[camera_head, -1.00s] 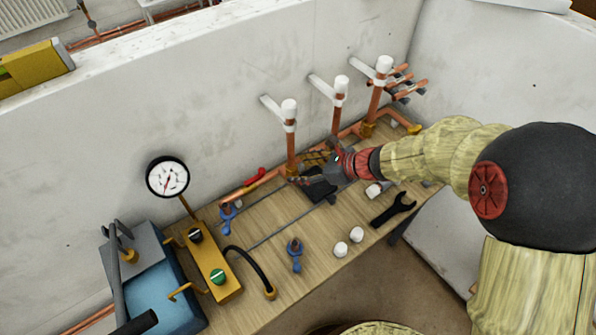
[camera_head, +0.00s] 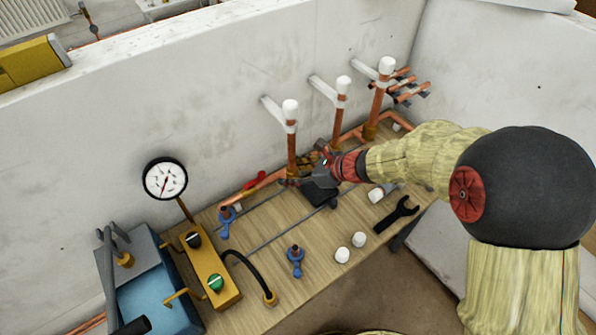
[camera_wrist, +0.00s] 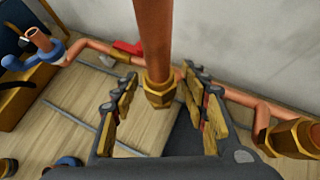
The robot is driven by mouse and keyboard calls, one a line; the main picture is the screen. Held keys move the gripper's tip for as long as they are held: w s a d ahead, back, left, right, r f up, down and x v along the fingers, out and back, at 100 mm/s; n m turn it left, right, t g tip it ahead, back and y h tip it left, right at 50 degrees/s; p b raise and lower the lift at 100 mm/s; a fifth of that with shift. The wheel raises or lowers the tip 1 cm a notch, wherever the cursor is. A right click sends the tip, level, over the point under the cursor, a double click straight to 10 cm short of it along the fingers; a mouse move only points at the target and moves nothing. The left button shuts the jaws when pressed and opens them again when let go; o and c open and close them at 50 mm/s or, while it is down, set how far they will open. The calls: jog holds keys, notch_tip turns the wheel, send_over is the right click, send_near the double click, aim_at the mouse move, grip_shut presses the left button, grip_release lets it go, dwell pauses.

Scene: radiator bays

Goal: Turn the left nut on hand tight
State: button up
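The left brass nut (camera_wrist: 160,92) sits around the lower end of the left vertical copper pipe (camera_wrist: 153,35), seen in the wrist view. My gripper (camera_wrist: 163,108) is open, with one finger left and one right of the nut. A gap shows between each finger and the nut. In the head view my gripper (camera_head: 303,182) is at the foot of the left pipe.
Another brass nut (camera_wrist: 293,138) is close to the right finger. A red-handled valve (camera_head: 254,182) lies left of the pipe, with a blue valve (camera_head: 227,216) beyond. White caps (camera_head: 342,255) and a black wrench (camera_head: 397,214) lie toward the bench's front. The wall (camera_head: 230,120) is close behind.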

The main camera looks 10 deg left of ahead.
jog(key=c, duration=0.6)
jog(key=shift+c, duration=0.4)
jog(key=shift+s+f+m+t+h+b, duration=0.1)
jog(key=shift+m+t+h+b, duration=0.15)
jog(key=shift+m+t+b, duration=0.6)
jog(key=shift+f+m+t+h+b, duration=0.25)
jog(key=shift+m+b, duration=0.25)
jog(key=shift+b, duration=0.8)
jog(key=shift+s+m+t+h+b, duration=0.1)
jog(key=shift+m+t+h+b, duration=0.2)
jog(key=shift+m+t+b, duration=0.55)
jog(key=shift+c, duration=0.3)
jog(key=shift+w+r+m+t+h+b, duration=0.15)
jog(key=shift+m+t+h+b, duration=0.4)
jog(key=shift+b, duration=0.95)
jog(key=shift+w+r+m+t+h+b, duration=0.1)
jog(key=shift+m+t+h+b, duration=0.2)
jog(key=shift+m+b, duration=0.85)
jog(key=shift+s+r+h+b, duration=0.1)
jog(key=shift+h+b, duration=0.35)
jog(key=shift+b, duration=0.2)
jog(key=shift+m+t, duration=0.3)
jog(key=shift+m, duration=0.1)
jog(key=o, duration=1)
jog(key=shift+o, duration=0.6)
